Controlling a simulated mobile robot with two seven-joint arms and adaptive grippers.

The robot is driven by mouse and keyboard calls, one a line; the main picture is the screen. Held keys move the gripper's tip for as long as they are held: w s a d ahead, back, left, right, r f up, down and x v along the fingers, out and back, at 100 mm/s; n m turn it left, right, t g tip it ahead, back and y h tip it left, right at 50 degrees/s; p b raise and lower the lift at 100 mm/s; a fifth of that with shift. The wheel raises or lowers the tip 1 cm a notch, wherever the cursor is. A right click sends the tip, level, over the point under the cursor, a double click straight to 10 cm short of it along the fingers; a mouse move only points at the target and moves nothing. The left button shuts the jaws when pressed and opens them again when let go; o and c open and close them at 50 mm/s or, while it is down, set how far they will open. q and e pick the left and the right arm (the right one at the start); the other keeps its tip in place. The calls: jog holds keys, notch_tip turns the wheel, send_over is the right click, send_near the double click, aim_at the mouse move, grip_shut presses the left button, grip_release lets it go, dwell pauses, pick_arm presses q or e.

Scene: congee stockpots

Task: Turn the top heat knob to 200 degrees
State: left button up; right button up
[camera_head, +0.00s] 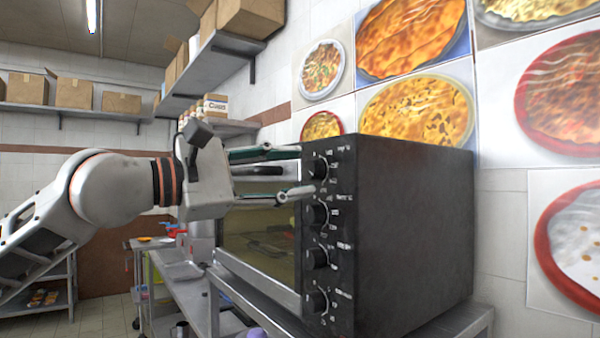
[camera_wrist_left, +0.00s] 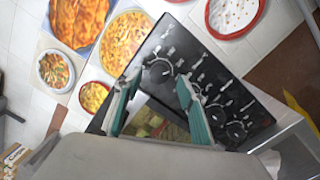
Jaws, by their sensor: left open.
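The oven (camera_head: 400,230) has a black control panel with several round knobs in a vertical column. The top heat knob (camera_head: 318,168) is black with white marks around it. In the wrist view the top knob (camera_wrist_left: 160,70) appears just beyond and between the fingertips. My left gripper (camera_head: 303,172) is open, level with the top knob, its fingers one above the other and pointing at the panel. In the wrist view the gripper (camera_wrist_left: 157,83) is empty between its teal pads. I cannot tell whether a fingertip touches the panel. My right gripper is not in view.
The oven stands on a metal table (camera_head: 465,322) against a tiled wall with food pictures (camera_head: 415,110). A shelf with cardboard boxes (camera_head: 250,17) hangs above and behind my left arm. The second knob (camera_head: 316,214) sits just below the lower finger.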

pick_arm(q)
jog(key=v, duration=1)
